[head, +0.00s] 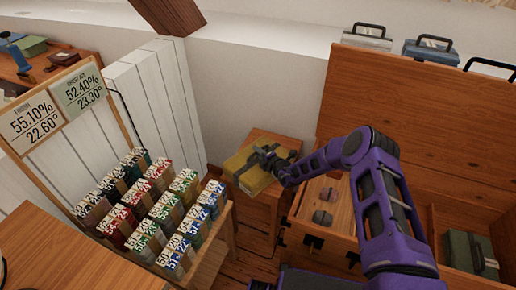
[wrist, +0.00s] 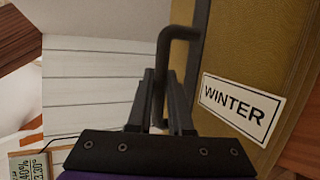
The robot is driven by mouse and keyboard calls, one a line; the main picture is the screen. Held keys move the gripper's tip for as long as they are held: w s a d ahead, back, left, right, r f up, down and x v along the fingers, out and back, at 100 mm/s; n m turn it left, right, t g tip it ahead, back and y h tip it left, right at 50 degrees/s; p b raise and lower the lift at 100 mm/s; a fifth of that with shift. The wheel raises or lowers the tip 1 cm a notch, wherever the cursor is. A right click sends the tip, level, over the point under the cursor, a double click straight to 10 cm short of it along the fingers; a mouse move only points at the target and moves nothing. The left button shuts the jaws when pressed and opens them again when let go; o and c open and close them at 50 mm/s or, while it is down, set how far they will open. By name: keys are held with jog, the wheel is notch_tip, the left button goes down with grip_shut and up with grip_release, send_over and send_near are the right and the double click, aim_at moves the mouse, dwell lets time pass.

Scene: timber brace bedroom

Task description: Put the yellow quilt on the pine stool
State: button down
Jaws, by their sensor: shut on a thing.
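The yellow quilt (head: 247,176) is a flat mustard-yellow pack with a dark strap and a dark handle. In the wrist view the quilt (wrist: 250,60) fills the right side and bears a white WINTER label. My gripper (head: 273,162) is at its right side in the head view. In the wrist view my gripper's fingers (wrist: 163,95) are shut on the dark handle. The pine stool (head: 262,213) is a small wooden piece under the quilt, by the wall. The quilt overlaps its top; I cannot tell whether it rests on it or hangs just above.
A dark green case (head: 470,252) is lower right.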

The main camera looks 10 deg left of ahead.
jog(key=shift+w+r, duration=0.15)
jog(key=shift+r, duration=0.15)
jog(key=shift+f, duration=0.15)
jog(key=c, duration=1.1)
grip_release()
jog(key=shift+f, duration=0.15)
jog(key=shift+c, duration=0.2)
jog(key=o, duration=0.3)
jog(key=shift+s+d+r, duration=0.1)
jog(key=shift+s+r, duration=0.15)
jog(key=p+v, duration=0.2)
jog(key=v, duration=0.9)
jog(key=shift+s+d+p, duration=0.25)
jog(key=shift+p, duration=0.15)
